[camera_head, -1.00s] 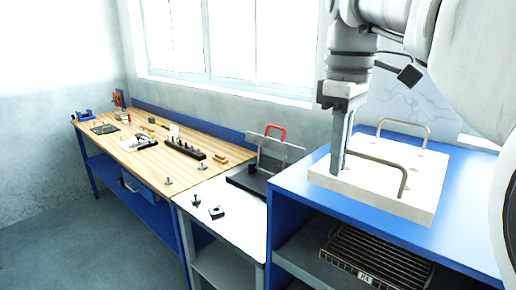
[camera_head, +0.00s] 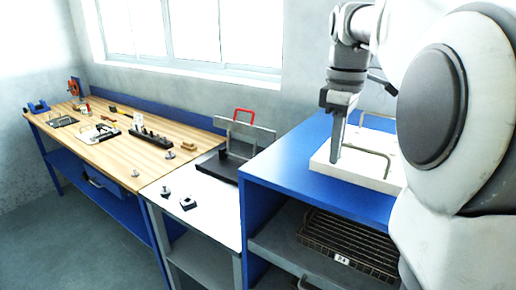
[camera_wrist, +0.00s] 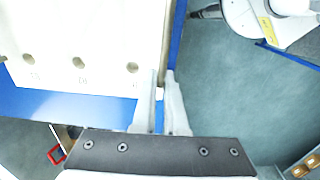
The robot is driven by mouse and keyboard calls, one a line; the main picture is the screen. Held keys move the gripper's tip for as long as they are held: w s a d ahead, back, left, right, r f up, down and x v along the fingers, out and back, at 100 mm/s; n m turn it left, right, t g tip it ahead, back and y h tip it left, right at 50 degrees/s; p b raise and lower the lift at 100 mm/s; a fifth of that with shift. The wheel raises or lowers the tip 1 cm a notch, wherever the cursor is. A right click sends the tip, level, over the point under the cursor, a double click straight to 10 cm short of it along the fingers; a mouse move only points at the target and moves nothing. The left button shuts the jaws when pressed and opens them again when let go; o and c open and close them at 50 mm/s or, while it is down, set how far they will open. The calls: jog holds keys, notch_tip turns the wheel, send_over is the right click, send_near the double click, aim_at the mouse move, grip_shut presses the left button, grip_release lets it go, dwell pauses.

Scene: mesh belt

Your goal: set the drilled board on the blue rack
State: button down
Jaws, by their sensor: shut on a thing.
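The drilled board (camera_head: 372,167) is a thick cream-white slab with wire handles. In the head view it is over the top of the blue rack (camera_head: 292,160), partly hidden by my arm. Whether it touches the top or hovers just above it, I cannot tell. Blue surface shows beside the board there.
A wire basket (camera_head: 348,243) sits on the rack's grey lower shelf. To the left, a white table (camera_head: 205,215) holds small dark parts and a black fixture with a red handle (camera_head: 243,115). A long wooden bench (camera_head: 105,150) with tools lies beyond. The rack top's left part is clear.

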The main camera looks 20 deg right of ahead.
aim_at(337, 166)
jog(key=shift+w+d+f, duration=0.2)
jog(key=shift+d+f, duration=0.15)
jog(key=shift+d, duration=0.25)
jog(key=shift+f, duration=1.9)
jog(key=shift+f+b, duration=0.15)
jog(key=shift+b, duration=0.15)
jog(key=c, duration=1)
grip_release()
jog(key=shift+o, duration=0.2)
notch_tip(337, 166, up, 12)
jog(key=p, duration=0.2)
jog(key=shift+a, duration=0.2)
